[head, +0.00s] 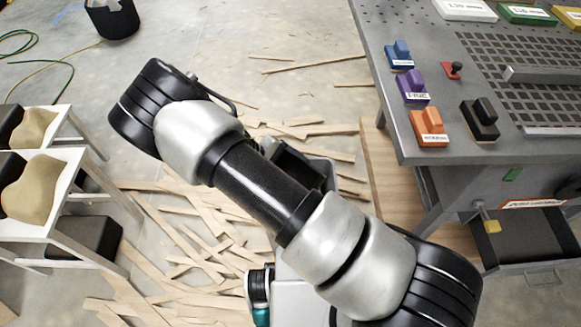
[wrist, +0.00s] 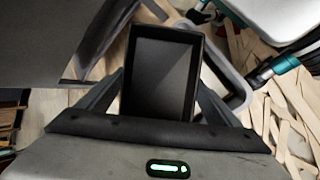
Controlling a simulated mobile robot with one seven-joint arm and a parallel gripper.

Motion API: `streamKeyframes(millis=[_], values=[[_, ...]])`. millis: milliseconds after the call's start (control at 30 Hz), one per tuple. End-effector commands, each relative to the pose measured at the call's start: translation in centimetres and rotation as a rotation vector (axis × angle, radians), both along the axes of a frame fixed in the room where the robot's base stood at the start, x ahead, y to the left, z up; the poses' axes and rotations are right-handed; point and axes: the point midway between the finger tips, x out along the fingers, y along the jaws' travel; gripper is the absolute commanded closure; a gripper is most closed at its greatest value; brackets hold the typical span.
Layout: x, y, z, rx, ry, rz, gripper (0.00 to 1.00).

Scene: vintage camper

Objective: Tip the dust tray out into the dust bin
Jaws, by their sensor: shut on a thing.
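My gripper (wrist: 160,92) is shut on a black rectangular tray (wrist: 160,72), seen in the wrist view with one finger along each side. It looks like the dust tray, with a raised rim around a dark, flat inside; I cannot tell whether dust lies in it. In the head view my arm covers most of the gripper, and a dark shape (head: 292,165) shows just behind the arm. A black round bin (head: 112,24), likely the dust bin, stands on the floor at the far top left of the head view, well away from the gripper.
A grey workbench (head: 440,150) stands on the right, with several coloured blocks on top and an open drawer (head: 530,245) below. White stands (head: 75,185) with tan cushions are at the left. Wooden strips (head: 190,225) litter the floor. A green hose (head: 45,75) lies near the bin.

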Motion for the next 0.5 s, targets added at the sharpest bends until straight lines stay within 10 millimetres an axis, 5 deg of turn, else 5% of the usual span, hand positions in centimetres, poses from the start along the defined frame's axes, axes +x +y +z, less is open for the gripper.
streamKeyframes(millis=[500], values=[[0.21, -0.12, -0.13, 0.388, 0.380, -0.007, 0.41]])
